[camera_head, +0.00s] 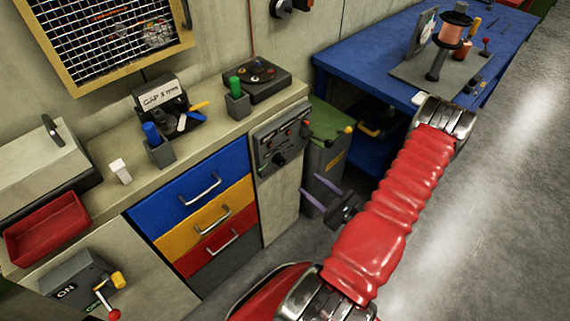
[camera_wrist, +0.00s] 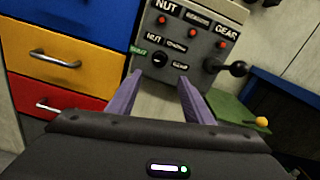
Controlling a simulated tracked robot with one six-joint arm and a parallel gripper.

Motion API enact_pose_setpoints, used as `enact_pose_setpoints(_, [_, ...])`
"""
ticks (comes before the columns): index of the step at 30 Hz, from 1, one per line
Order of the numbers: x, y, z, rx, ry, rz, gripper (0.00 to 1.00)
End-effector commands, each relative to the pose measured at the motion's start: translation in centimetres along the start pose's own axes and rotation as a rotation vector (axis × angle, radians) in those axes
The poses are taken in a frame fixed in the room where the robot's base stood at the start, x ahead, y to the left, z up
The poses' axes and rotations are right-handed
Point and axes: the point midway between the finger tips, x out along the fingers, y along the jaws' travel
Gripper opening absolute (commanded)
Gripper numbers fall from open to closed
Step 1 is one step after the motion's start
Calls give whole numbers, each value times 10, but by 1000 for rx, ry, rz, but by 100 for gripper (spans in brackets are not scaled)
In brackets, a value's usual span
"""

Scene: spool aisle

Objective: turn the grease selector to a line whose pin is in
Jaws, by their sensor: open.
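A grey panel (camera_wrist: 205,55) on the cabinet end carries a round black selector knob (camera_wrist: 158,59) with small labels around it. Above it are red pins under labels reading NUT, a blurred middle one, and GEAR: a left pin (camera_wrist: 162,19), a middle pin (camera_wrist: 192,33) and a right pin (camera_wrist: 222,44). I cannot tell which pins are in. The panel (camera_head: 268,142) and knob (camera_head: 279,159) also show in the head view. My gripper (camera_wrist: 160,80), with purple fingers, is open and empty, its tips below the knob in the wrist view. In the head view my gripper (camera_head: 312,194) is apart from the panel.
A black ball handle (camera_wrist: 238,68) sticks out at the panel's right. A green-topped box (camera_head: 328,125) with a yellow ball stands beside the cabinet. Blue, yellow and red drawers (camera_head: 205,205) are left. A blue bench (camera_head: 375,60) is at the right; open floor (camera_head: 490,230) lies in front.

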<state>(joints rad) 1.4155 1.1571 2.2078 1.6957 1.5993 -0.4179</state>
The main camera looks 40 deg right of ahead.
Motion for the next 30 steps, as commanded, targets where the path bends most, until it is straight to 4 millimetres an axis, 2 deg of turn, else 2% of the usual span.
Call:
enact_pose_setpoints(5, [2, 0, 0, 0, 0, 2, 46])
enact_pose_setpoints(11, [15, 1, 0, 0, -1, 4, 46])
enact_pose_setpoints(30, [85, 1, 1, -2, -1, 5, 46])
